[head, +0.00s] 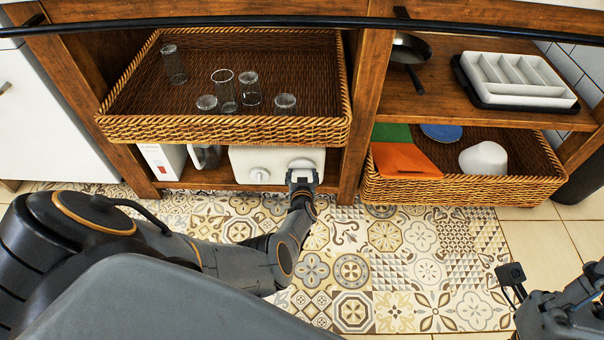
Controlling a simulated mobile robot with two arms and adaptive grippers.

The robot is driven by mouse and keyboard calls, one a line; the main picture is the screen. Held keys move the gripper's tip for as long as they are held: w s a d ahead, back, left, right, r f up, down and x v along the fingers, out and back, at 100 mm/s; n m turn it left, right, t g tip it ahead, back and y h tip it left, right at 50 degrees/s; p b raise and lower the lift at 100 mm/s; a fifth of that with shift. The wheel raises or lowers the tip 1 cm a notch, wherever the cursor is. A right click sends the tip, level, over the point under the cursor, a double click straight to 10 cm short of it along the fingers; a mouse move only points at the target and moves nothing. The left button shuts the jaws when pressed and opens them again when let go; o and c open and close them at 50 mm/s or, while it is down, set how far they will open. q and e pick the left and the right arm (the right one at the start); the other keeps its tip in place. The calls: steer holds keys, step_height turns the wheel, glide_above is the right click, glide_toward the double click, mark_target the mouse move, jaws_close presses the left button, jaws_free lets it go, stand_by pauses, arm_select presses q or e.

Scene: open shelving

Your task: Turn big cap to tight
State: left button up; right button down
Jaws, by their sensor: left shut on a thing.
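A white box-shaped container (240,160) lies on the low shelf under the upper wicker basket. Its front carries a small white cap (260,176) on the left and a big white cap (302,164) on the right. My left gripper (302,177) is at the big cap and shut on it, covering its lower part. The cap's thread and how tight it sits cannot be seen. My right gripper (512,285) is at the lower right, away from the shelf, partly cut off by the picture edge; its finger state is unclear.
A wicker basket (225,130) with several glasses sits just above the container. A white and red carton (160,160) stands to its left. A wooden post (357,110) rises to its right, beside another basket (460,190). The patterned floor in front is clear.

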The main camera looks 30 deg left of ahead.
arm_select(q)
steer(key=shift+a, duration=0.1)
steer(key=o, duration=1.2)
steer(key=shift+c, duration=0.2)
